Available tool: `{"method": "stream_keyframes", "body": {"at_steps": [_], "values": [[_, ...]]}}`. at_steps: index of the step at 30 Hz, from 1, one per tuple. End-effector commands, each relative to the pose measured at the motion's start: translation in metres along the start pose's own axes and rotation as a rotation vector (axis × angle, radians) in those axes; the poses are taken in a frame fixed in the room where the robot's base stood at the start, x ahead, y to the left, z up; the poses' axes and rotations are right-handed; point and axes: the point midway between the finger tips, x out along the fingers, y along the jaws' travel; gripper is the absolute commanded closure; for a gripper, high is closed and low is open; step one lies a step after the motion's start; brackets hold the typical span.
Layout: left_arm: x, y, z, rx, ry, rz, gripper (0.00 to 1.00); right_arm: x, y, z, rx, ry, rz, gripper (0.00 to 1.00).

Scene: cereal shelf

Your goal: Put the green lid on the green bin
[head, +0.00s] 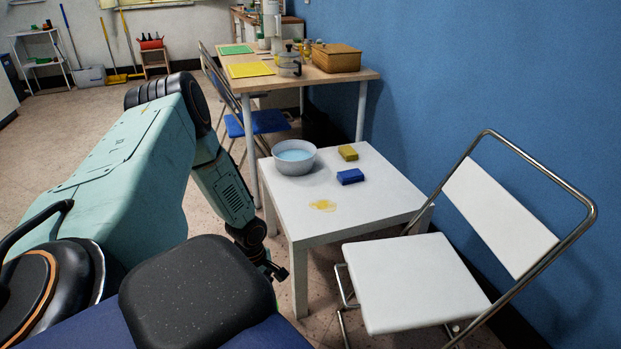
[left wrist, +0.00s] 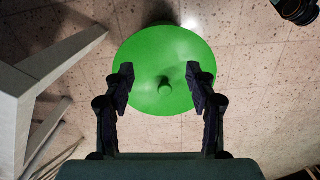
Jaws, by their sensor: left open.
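The round green lid (left wrist: 165,55) with a small green knob (left wrist: 165,87) in its middle shows in the left wrist view, over the tiled floor beside a white table leg. I cannot tell what it rests on. My left gripper (left wrist: 160,80) is open, its two fingers apart on either side of the knob and overlapping the lid in the picture; I see no clear contact. In the head view my left gripper (head: 274,270) hangs low by the white table's near left leg, partly hidden. The green bin is not recognisable in either view. My right gripper is not in view.
The low white table (head: 365,205) holds a bowl of bluish liquid (head: 294,157), a yellow sponge (head: 348,153), a blue sponge (head: 350,176) and a yellow stain. A white folding chair (head: 415,280) stands at right. A wooden desk (head: 340,75) is behind. Floor at left is open.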

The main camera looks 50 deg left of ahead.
Motion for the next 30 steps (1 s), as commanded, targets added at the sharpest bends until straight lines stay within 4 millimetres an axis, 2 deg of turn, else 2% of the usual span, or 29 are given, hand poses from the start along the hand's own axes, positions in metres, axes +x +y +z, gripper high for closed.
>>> {"method": "stream_keyframes", "body": {"at_steps": [6,15,24,30], "values": [[-0.017,0.022,0.032,0.108,0.001,0.001,0.44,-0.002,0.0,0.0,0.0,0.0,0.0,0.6],[-0.04,0.045,0.073,0.254,0.005,0.002,0.44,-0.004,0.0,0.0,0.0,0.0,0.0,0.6],[-0.065,0.061,0.111,0.401,0.011,0.002,0.44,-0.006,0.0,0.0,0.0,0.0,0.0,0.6],[-0.075,0.065,0.127,0.463,0.013,-0.001,0.44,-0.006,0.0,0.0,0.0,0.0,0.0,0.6]]}}
